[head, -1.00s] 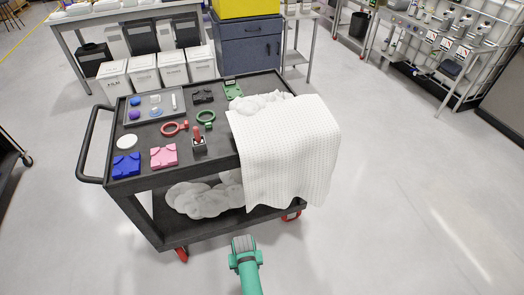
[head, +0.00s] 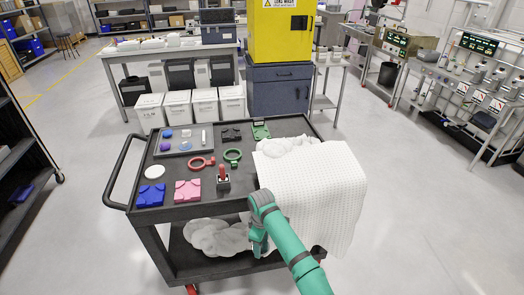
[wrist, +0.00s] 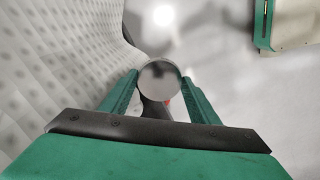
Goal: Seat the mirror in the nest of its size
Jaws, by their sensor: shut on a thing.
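My gripper (wrist: 159,88) is shut on a round grey mirror (wrist: 159,80), held between its two green fingertips in the wrist view. In the head view my gripper (head: 258,243) is low in front of the cart, beside the hanging white towel; the mirror is hidden there. On the cart top lie square notched blocks that look like nests: a blue one (head: 151,195) and a pink one (head: 188,190) at the front left, a black one (head: 231,135) and a green one (head: 261,130) at the back. Their sizes are hard to compare from here.
The black cart (head: 215,208) also carries a grey tray (head: 171,150) of small parts, a white disc (head: 155,171), a red ring (head: 200,163), a green ring (head: 233,156) and a red-handled tool (head: 222,177). The towel (head: 315,190) drapes over the right side. Floor at right is clear.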

